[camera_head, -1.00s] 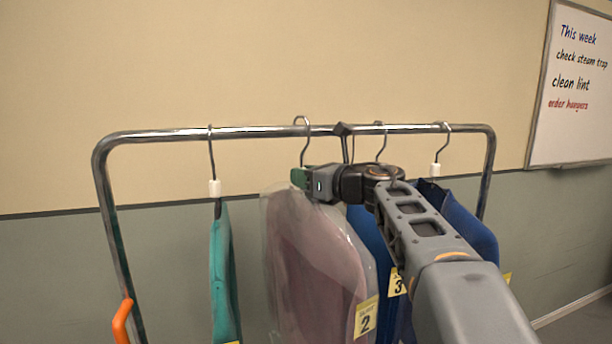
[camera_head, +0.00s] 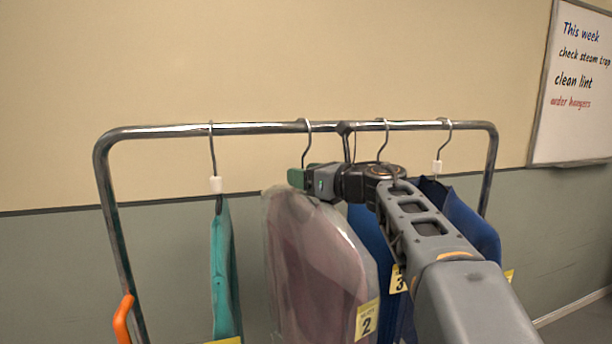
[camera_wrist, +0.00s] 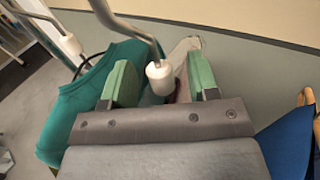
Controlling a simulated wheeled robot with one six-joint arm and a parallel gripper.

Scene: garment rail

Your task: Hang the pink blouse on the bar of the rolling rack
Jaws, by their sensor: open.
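The pink blouse (camera_head: 315,265), in a clear cover with a yellow tag marked 2, hangs below the bar (camera_head: 260,129) of the rolling rack. Its metal hook (camera_head: 307,140) loops over the bar, between the teal garment and the blue ones. My gripper (camera_head: 297,178) is at the hanger's neck, just below the bar. In the wrist view its green fingers (camera_wrist: 161,80) stand apart on both sides of the white hanger neck (camera_wrist: 160,77), with gaps beside it. The blouse is mostly hidden in the wrist view.
A teal garment (camera_head: 222,270) hangs to the left, and it also shows in the wrist view (camera_wrist: 75,115). Blue garments (camera_head: 468,225) hang to the right, partly behind my arm. A whiteboard (camera_head: 575,85) is on the wall. An orange piece (camera_head: 123,318) is at the left post.

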